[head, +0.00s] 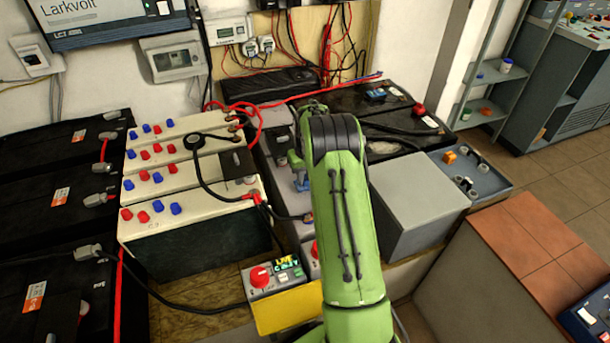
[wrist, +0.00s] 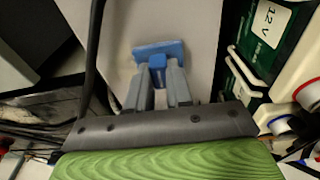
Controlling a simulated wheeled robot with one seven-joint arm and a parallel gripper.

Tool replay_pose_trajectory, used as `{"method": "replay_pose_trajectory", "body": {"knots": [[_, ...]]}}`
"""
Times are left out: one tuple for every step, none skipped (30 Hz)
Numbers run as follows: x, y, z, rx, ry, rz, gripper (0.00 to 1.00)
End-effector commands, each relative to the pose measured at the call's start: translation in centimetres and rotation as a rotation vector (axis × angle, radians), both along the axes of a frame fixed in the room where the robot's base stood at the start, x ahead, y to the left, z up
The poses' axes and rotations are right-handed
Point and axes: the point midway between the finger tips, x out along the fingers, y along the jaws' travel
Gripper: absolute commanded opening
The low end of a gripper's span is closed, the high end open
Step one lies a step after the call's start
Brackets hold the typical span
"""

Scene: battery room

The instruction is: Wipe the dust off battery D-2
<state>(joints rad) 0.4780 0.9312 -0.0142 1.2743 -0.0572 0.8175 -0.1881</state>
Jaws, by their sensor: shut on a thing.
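My gripper (wrist: 158,84) is shut on the blue handle of a wiping tool with a flat blue head (wrist: 158,49). The blue tool (head: 301,184) shows in the head view just left of my green arm. In the wrist view its head lies at or close over a plain grey surface (wrist: 188,25); I cannot tell if they touch. In the head view, a row of grey batteries (head: 273,140) runs beside the cream ones, partly hidden by my arm. I cannot read a D-2 label, and no dust can be made out.
Cream batteries (head: 195,245) with red and blue caps and a black cable stand to the left. A control box (head: 275,285) with a red knob stands in front. A grey box (head: 415,200) is right of my arm. Red cables (head: 300,97) run behind.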

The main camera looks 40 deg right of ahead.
Motion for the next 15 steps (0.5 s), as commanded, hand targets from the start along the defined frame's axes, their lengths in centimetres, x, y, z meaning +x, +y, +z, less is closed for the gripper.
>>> {"method": "replay_pose_trajectory", "body": {"knots": [[-0.01, 0.00, -0.17, 0.000, 0.000, 0.000, 0.00], [-0.01, 0.00, -0.23, 0.000, 0.000, 0.000, 0.00], [-0.01, 0.00, -0.31, 0.000, 0.000, 0.000, 0.00], [0.00, 0.00, -0.37, 0.000, 0.000, 0.000, 0.00], [-0.01, 0.00, -0.43, 0.000, 0.000, 0.000, 0.00], [-0.01, 0.00, -0.51, 0.000, 0.000, 0.000, 0.00], [-0.01, 0.00, -0.58, 0.000, 0.000, 0.000, 0.00], [-0.01, 0.00, -0.64, 0.000, 0.000, 0.000, 0.00], [-0.01, 0.00, -0.72, 0.000, 0.001, 0.000, 0.00], [-0.02, 0.00, -0.78, 0.000, 0.001, 0.000, 0.00], [-0.02, 0.00, -0.84, 0.000, 0.001, 0.000, 0.00], [-0.01, -0.01, -0.77, 0.000, 0.000, 0.000, 0.00], [-0.02, -0.06, -0.75, 0.000, 0.000, 0.000, 0.00], [-0.05, -0.14, -0.73, 0.000, 0.001, -0.001, 0.00], [-0.11, -0.34, -0.70, 0.000, 0.001, -0.001, 0.00]]}}
